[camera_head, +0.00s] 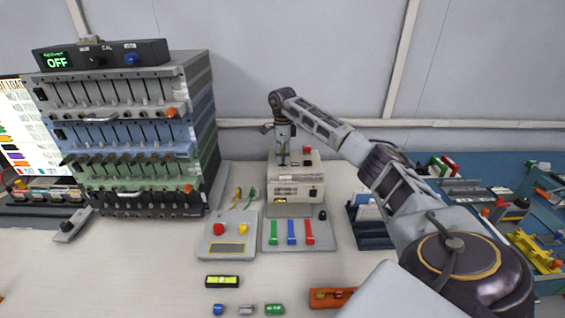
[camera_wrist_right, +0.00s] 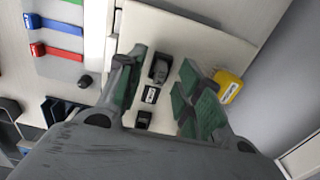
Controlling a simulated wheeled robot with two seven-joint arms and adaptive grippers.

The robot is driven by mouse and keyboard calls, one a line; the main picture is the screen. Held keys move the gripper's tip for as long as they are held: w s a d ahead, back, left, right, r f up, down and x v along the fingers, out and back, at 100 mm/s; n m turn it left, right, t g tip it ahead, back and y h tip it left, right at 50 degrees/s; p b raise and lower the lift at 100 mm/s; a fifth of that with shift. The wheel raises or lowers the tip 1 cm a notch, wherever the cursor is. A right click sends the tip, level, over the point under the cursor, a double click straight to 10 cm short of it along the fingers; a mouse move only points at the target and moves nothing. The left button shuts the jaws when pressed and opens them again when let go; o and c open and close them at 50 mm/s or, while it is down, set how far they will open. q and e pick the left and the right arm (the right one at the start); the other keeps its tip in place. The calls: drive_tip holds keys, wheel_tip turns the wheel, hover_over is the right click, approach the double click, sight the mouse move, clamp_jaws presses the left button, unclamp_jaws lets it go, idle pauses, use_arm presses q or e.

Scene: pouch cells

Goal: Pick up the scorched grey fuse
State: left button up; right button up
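My right gripper (camera_head: 283,158) points down over the top of a cream bench device (camera_head: 312,190). In the right wrist view its two green-padded fingers (camera_wrist_right: 163,66) are open, one on each side of a small grey block (camera_wrist_right: 159,71) on the device. The block may be the grey fuse; scorch marks are too small to make out. I cannot tell whether the fingers touch it. A separate small grey piece (camera_head: 246,309) lies at the table's front between a blue piece (camera_head: 217,309) and a green piece (camera_head: 274,309). My left gripper is not in view.
A grey panel with blue, green and red bars (camera_head: 299,245) lies before the device; a panel with red and yellow buttons (camera_head: 228,250) is left of it. A tall rack (camera_head: 207,110) stands left.

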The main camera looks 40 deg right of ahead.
drive_tip(key=shift+c, duration=1)
drive_tip(key=c, duration=0.5)
drive_tip(key=shift+c, duration=0.4)
drive_tip(key=shift+r, duration=0.4)
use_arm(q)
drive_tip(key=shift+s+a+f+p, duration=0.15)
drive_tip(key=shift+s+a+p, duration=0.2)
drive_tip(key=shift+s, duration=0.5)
use_arm(e)
wheel_tip(320, 180, up, 9)
